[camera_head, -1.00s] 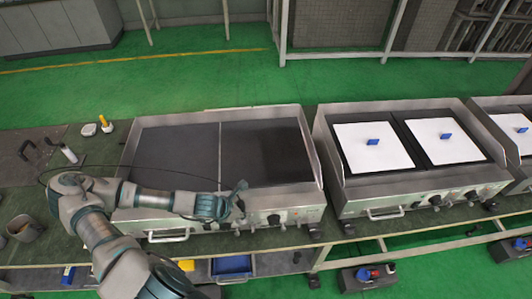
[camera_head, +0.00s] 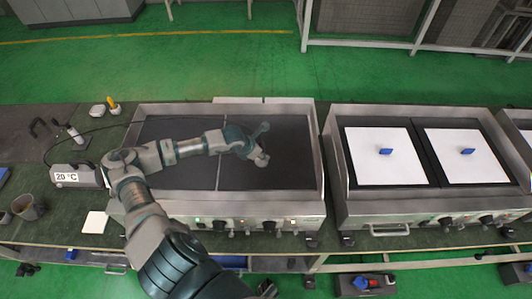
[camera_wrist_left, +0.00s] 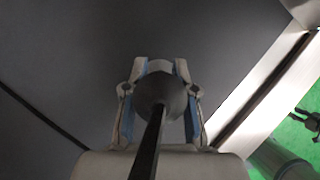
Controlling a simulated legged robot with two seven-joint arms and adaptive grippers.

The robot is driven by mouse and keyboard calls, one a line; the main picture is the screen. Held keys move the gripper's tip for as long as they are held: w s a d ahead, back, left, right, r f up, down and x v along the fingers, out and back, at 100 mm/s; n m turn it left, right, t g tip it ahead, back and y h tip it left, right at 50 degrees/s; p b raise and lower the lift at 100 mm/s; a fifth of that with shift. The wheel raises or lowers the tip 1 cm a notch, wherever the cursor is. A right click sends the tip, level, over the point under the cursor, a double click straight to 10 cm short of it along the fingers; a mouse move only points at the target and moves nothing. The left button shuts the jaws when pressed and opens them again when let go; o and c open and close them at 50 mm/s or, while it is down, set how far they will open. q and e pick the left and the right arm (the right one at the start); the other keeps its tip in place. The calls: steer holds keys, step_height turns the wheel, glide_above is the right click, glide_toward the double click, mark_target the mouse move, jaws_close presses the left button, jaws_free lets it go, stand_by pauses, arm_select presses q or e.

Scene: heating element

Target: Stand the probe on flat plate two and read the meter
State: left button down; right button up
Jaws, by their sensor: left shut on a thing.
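My left gripper (camera_head: 258,147) is above the right-hand dark flat plate (camera_head: 290,172) of the left griddle. In the left wrist view it (camera_wrist_left: 158,95) is shut on the probe, a grey cone-shaped body (camera_wrist_left: 158,92) with a dark stem running toward the camera. The probe's lower end is hidden, so I cannot tell whether it touches the plate. The left-hand dark plate (camera_head: 170,130) lies partly under my arm. The meter (camera_head: 75,177), a grey box at the left, reads 20 °C. My right gripper is not in view.
A second griddle at the right holds two white sheets (camera_head: 378,165) with blue blocks (camera_head: 386,152). A raised metal rim (camera_head: 319,165) edges the left griddle. A thin dark cable arcs near the meter. A white tile (camera_head: 95,222) and a cup (camera_head: 27,207) are at the front left.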

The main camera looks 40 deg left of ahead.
arm_select(q)
steer(key=shift+w, duration=1.1)
steer(key=shift+w+r, duration=0.1)
steer(key=shift+w, duration=0.3)
steer(key=shift+w+d, duration=0.1)
steer(key=shift+d, duration=0.1)
steer(key=shift+d+f, duration=0.2)
steer(key=shift+d, duration=0.05)
step_height(320, 180, down, 2)
steer(key=shift+f, duration=0.45)
steer(key=shift+a, duration=0.25)
steer(key=c, duration=1.3)
jaws_free()
steer(key=shift+a+f, duration=0.15)
steer(key=o, duration=0.4)
steer(key=shift+a+f, duration=0.1)
steer(key=shift+a, duration=0.1)
steer(key=shift+d+r, duration=0.25)
steer(key=shift+d, duration=0.05)
steer(key=shift+v, duration=5.95)
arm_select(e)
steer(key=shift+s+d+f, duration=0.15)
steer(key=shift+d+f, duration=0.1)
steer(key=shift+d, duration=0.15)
